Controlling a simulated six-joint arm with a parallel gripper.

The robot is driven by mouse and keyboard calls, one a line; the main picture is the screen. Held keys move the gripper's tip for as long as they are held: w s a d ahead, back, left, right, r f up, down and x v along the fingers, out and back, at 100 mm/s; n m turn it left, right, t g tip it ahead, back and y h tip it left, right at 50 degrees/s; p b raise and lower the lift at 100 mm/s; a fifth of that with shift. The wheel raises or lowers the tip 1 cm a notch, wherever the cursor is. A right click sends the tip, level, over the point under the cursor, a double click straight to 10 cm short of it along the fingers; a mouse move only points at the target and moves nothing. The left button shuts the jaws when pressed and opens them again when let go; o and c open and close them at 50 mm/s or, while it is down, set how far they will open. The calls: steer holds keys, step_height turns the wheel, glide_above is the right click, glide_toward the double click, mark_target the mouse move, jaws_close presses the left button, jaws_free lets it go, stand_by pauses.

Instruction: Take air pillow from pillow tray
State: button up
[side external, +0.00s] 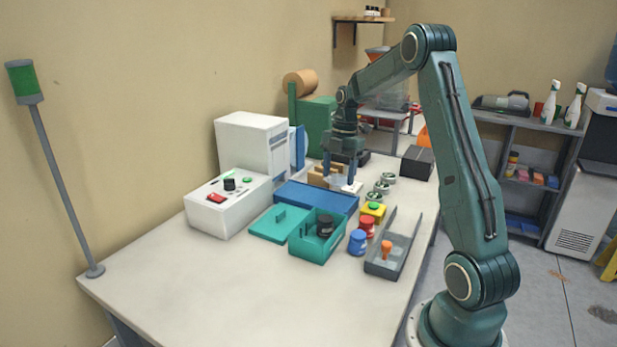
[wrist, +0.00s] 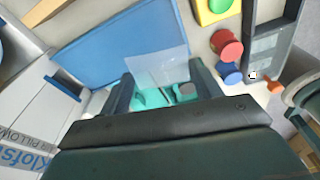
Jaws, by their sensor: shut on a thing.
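My gripper (side external: 343,178) is over the table, beyond the blue tray (side external: 310,196) in the side view. In the wrist view its two fingers (wrist: 163,92) are shut on a pale, see-through air pillow (wrist: 158,66). The pillow sticks out past the fingertips, and the blue tray (wrist: 98,48) shows beside and behind it. A small whitish patch at the fingertips in the side view looks like the pillow (side external: 353,187). A white unit with PILLOW lettering (wrist: 22,140) is at the left of the wrist view. I cannot tell which part is the pillow tray.
A teal box (side external: 317,245) holding a dark round part stands in front, its lid (side external: 278,222) beside it. Blue (side external: 357,242) and red (side external: 367,226) jars, a yellow button box (side external: 373,210) and a grey tray (side external: 391,257) are to the right. The front table is clear.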

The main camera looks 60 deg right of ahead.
mark_target(337, 176)
steer(key=shift+r, duration=1.8)
